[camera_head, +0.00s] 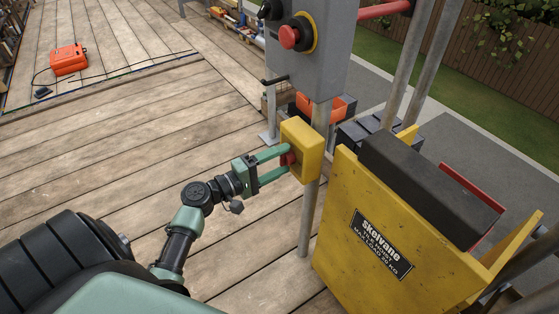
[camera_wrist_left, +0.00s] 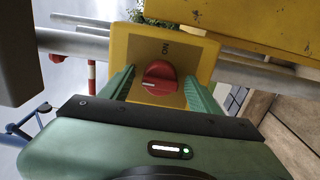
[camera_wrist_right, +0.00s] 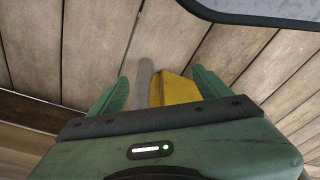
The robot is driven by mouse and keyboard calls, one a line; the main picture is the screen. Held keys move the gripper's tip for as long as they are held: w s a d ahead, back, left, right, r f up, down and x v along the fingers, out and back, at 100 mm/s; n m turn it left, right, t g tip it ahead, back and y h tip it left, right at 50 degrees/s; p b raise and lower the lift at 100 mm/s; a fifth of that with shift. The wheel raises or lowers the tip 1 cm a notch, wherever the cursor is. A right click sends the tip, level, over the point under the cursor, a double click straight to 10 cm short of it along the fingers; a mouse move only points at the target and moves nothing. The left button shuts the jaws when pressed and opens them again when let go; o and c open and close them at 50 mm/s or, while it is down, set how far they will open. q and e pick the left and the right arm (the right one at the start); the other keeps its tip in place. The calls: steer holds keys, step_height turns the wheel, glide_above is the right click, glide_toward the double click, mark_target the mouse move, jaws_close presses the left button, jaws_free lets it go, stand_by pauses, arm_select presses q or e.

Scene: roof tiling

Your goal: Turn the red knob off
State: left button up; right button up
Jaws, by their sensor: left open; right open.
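A yellow switch box (camera_head: 316,147) is fixed to a grey post. Its red knob (camera_wrist_left: 160,77) faces my left gripper, with a pale mark on its lower left part in the left wrist view. In the left wrist view the gripper (camera_wrist_left: 162,88) shows the same. My right gripper (camera_wrist_right: 160,84) is open over the plank deck, with a grey post and a yellow part beyond its fingers.
A grey control box (camera_head: 315,60) with a red button (camera_head: 289,37) stands above the switch box. An orange case (camera_head: 69,58) lies far left. Much of the wooden deck (camera_head: 130,130) is clear.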

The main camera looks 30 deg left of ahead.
arm_select(q)
steer(key=v, duration=0.7)
steer(key=shift+s+a+b, duration=0.2)
steer(key=shift+s+b, duration=0.1)
steer(key=shift+s, duration=0.05)
arm_select(e)
steer(key=shift+w+a+r, duration=0.1)
steer(key=shift+w+r, duration=0.1)
steer(key=shift+r, duration=0.3)
steer(key=shift+w+r, duration=0.15)
steer(key=shift+r, duration=0.35)
steer(key=shift+s, duration=0.1)
